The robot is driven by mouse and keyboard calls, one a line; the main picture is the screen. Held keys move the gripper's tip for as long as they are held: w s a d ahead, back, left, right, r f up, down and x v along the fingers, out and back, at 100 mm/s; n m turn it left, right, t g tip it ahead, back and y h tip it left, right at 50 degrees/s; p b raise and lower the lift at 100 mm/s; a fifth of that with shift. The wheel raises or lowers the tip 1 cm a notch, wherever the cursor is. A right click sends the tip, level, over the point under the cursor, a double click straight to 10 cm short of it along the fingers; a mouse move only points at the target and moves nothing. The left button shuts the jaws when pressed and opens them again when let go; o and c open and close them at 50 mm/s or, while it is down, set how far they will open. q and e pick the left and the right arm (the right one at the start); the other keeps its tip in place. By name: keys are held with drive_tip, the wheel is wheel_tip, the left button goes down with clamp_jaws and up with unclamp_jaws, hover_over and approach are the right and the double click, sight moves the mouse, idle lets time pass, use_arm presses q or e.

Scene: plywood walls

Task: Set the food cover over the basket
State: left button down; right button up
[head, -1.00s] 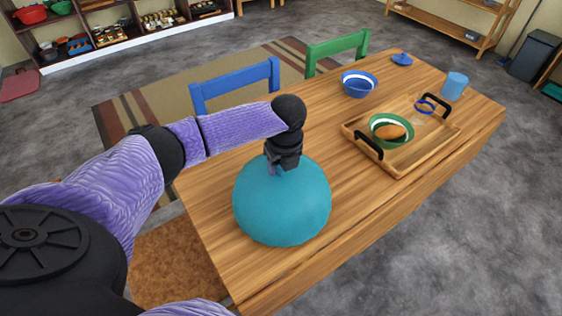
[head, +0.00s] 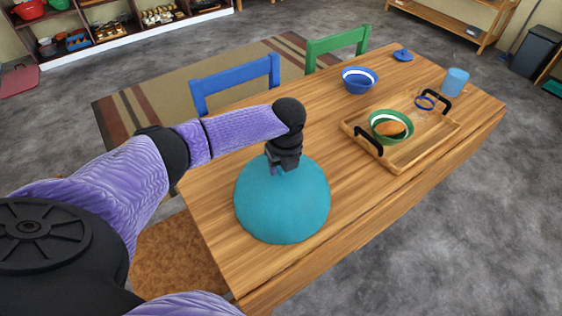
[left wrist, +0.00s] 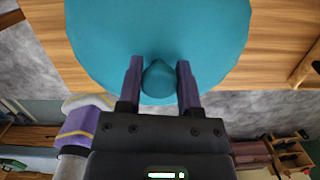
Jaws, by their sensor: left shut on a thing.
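The food cover (head: 282,208) is a large teal dome with a knob on top, at the near left part of the wooden table in the head view. My left gripper (head: 285,168) points down at its top and is shut on the knob. In the left wrist view the knob (left wrist: 158,80) sits between the two fingers (left wrist: 160,82), with the dome (left wrist: 110,35) spreading out beyond. I see no basket in the open; whatever is beneath the dome is hidden. I cannot tell whether the dome's rim touches the table. My right gripper is not in view.
A wooden tray (head: 402,164) with black handles stands right of the dome, holding a green bowl (head: 378,120) with a brown roll. A blue bowl (head: 359,84), blue lid (head: 403,54) and blue cup (head: 455,82) stand behind. Blue (head: 235,82) and green (head: 338,43) chairs line the far edge.

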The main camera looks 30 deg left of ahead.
use_arm(q)
drive_tip(key=shift+c, duration=1)
unclamp_jaws()
drive_tip(key=r+p, duration=0.1)
drive_tip(key=r, duration=0.2)
drive_tip(key=r+p, duration=0.1)
drive_tip(key=r, duration=0.2)
drive_tip(key=d+r+p, duration=0.1)
drive_tip(key=r, duration=0.2)
drive_tip(key=shift+s+r+p, duration=0.15)
drive_tip(key=shift+s+p, duration=0.2)
drive_tip(key=shift+d+r, duration=0.15)
drive_tip(key=shift+r, duration=0.15)
drive_tip(key=shift+s+f, duration=0.1)
